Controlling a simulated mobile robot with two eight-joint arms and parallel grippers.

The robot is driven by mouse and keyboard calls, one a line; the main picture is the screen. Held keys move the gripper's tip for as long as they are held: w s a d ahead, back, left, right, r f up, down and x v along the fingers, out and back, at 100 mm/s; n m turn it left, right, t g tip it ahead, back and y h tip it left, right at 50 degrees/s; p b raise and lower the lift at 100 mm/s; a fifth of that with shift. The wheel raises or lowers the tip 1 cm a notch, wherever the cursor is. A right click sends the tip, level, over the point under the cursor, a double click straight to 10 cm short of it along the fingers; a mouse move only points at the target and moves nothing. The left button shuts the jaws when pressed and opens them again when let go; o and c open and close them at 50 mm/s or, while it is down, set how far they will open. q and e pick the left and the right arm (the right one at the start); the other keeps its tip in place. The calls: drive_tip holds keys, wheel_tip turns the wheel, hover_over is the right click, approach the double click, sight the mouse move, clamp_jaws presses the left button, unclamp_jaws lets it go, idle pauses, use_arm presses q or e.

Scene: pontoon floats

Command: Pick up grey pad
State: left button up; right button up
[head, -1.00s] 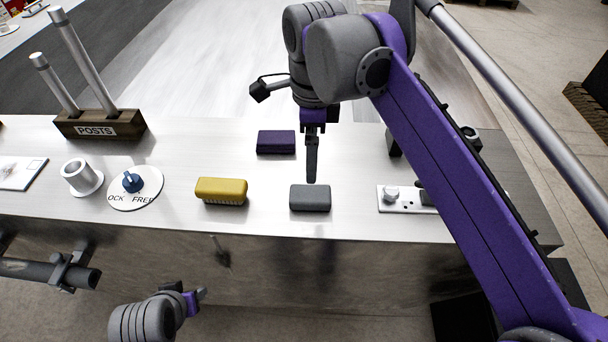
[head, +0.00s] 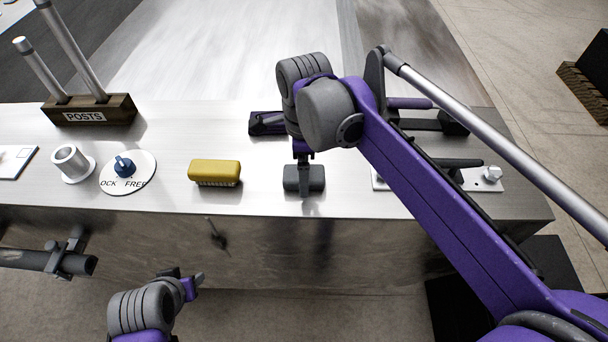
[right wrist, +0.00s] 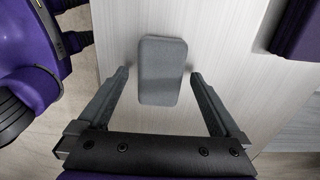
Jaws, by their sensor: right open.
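The grey pad (head: 291,178) lies flat on the metal bench near its front edge; my right gripper (head: 305,191) is over it and partly hides it in the head view. In the right wrist view the pad (right wrist: 163,70) stretches from between the fingertips to beyond them. The right gripper (right wrist: 158,78) is open, one finger on each side of the pad with a gap on both sides. I cannot tell its exact height above the bench. My left gripper (head: 198,281) is low in front of the bench, empty, its fingers too small to judge.
A dark purple block (head: 263,123) is behind, partly hidden by my right arm. Further left are a round dial plate (head: 142,182), a metal cup (head: 68,160) and the POSTS holder (head: 120,108).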

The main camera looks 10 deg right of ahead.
drive_tip(key=c, duration=1.3)
drive_tip(key=shift+r, duration=0.1)
drive_tip(key=shift+c, duration=0.2)
wheel_tip(320, 180, up, 10)
drive_tip(key=o, duration=0.6)
drive_tip(key=c, duration=0.5)
